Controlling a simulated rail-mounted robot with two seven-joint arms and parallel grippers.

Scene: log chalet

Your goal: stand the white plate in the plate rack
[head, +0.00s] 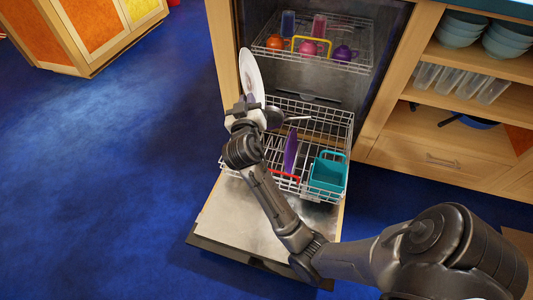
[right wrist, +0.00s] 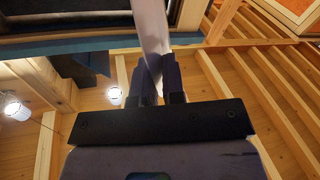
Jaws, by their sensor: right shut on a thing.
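The white plate (head: 251,74) is held up on edge, seen nearly side-on in the head view, above the left side of the lower wire rack. My right gripper (head: 250,108) is shut on its lower edge. In the right wrist view, the gripper's fingers (right wrist: 158,75) pinch the plate (right wrist: 150,25), which runs up out of the picture. The plate rack, a grey wire rack (head: 338,128), is pulled out over the open dishwasher door. My gripper and forearm hide part of its left side. My left gripper is not in view.
A purple plate (head: 290,152) stands in the lower rack, with a teal basket (head: 328,172) at its front right. The upper rack (head: 350,64) above holds cups. The open door (head: 232,218) lies low in front. Blue floor is clear at left.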

